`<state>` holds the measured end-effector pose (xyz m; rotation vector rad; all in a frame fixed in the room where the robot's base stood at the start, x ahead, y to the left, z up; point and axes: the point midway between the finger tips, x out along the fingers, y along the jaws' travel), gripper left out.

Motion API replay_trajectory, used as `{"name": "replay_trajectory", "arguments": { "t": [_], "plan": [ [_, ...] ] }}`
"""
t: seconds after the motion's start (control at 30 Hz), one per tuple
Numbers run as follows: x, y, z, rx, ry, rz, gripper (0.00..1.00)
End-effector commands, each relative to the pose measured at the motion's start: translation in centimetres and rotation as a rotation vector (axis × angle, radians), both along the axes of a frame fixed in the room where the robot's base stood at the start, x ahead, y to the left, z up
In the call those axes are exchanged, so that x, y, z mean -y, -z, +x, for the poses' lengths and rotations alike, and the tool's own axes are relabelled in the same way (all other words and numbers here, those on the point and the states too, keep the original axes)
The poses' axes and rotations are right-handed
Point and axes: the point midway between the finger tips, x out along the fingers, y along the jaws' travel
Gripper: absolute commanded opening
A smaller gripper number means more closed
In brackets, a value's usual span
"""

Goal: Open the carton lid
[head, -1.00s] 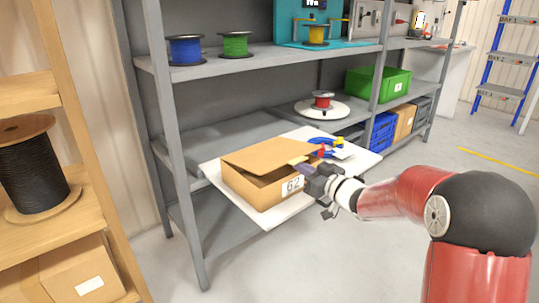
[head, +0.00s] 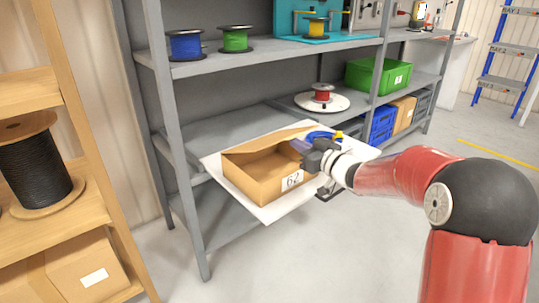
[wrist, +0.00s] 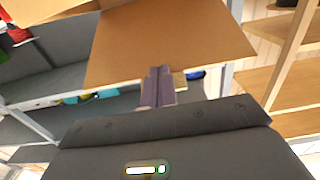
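The open-topped cardboard carton (head: 268,187), marked 62, sits on a white board. Its lid (head: 262,138) is raised along the back and shows nearly edge-on in the head view. In the wrist view the lid (wrist: 165,40) is a broad brown panel just beyond my fingers. My gripper (head: 302,148) is at the lid's right end, above the carton's right side. In the wrist view its purple fingers (wrist: 157,86) are together at the lid's edge, with a small tan tab (wrist: 180,79) showing beside them. They look closed on this tab, though the contact is partly hidden.
The white board (head: 268,214) juts from the grey shelving. Blue cable (head: 322,135) lies behind my gripper. A red reel (head: 322,92) stands on a round white plate (head: 322,104). A wooden rack with a black reel (head: 36,170) is at left. Floor in front is clear.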

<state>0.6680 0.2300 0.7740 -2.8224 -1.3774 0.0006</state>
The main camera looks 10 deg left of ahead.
Motion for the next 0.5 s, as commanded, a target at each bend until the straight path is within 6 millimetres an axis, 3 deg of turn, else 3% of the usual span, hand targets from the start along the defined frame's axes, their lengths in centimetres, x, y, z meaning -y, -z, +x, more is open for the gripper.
{"name": "replay_trajectory", "arguments": {
  "t": [0.5],
  "plan": [
    [-1.9,-4.2,1.4,0.003,-0.002,0.0,0.0]
  ]
}}
